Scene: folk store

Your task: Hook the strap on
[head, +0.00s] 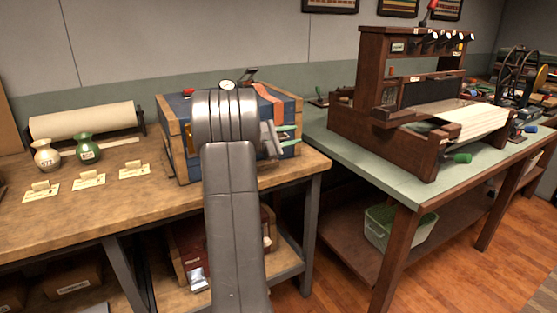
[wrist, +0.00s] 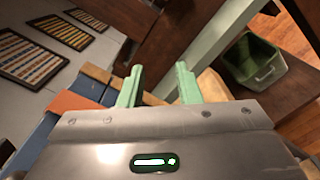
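An orange-red strap (head: 268,100) lies over the top right of a blue box with wooden edges (head: 178,128) on the left bench. An orange piece, apparently the strap, also shows at the left in the wrist view (wrist: 72,104). My gripper (head: 291,138) is at the box's right side, below the strap. In the wrist view its two green fingers (wrist: 160,85) stand apart with nothing visible between them. A dark fitting (head: 249,74) is on the box top. I cannot make out a hook; my arm hides part of the box's front.
Two vases (head: 86,149), small cards (head: 88,181) and a paper roll (head: 85,120) stand on the left bench. A wooden loom-like machine (head: 365,80) stands on the green-topped right bench (head: 400,188). A green bin (head: 378,229) is on the shelf below. A gap separates the benches.

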